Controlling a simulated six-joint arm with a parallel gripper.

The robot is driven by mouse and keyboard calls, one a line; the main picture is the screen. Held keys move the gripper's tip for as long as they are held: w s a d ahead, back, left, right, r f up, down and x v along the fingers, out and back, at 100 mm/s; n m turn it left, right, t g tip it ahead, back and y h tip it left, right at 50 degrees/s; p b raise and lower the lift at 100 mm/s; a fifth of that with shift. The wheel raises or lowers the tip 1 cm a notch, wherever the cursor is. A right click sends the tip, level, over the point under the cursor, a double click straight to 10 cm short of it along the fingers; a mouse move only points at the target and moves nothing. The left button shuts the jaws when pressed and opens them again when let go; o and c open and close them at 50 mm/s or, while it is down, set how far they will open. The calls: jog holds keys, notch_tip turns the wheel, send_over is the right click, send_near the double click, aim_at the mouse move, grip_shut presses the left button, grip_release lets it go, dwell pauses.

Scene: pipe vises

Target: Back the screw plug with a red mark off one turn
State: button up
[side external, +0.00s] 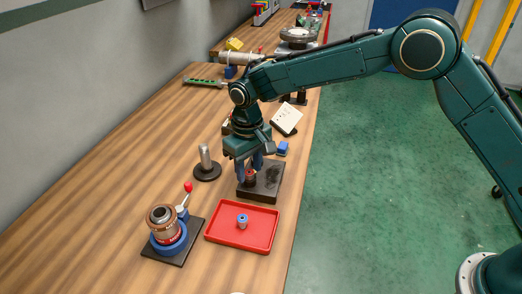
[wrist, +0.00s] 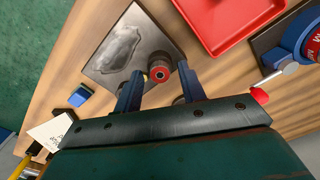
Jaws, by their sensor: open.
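A dark, smudged block (side external: 270,184) lies on the bench, and it also shows in the wrist view (wrist: 112,48). The screw plug (wrist: 159,73), a short round piece with a red ring around a dark centre, stands at one edge of the block. In the side view the plug (side external: 250,176) is partly covered by my gripper. My gripper (side external: 249,171) points down over it. In the wrist view the blue fingers of my gripper (wrist: 160,68) are open, one on each side of the plug, with gaps visible. I cannot tell how far down the fingertips reach.
A red tray (side external: 216,235) holding a small blue-topped cylinder (side external: 242,221) lies in front of the block. A vise-like fixture (side external: 166,228) with a red-knobbed lever stands left. A metal post (side external: 205,158) on a black disc and a blue cube (side external: 282,149) stand close by.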

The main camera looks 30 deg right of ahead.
jog(key=shift+c, duration=0.2)
grip_shut()
jog(key=n, duration=0.6)
jog(key=shift+n, duration=0.4)
jog(key=n, duration=0.6)
jog(key=shift+n, duration=0.8)
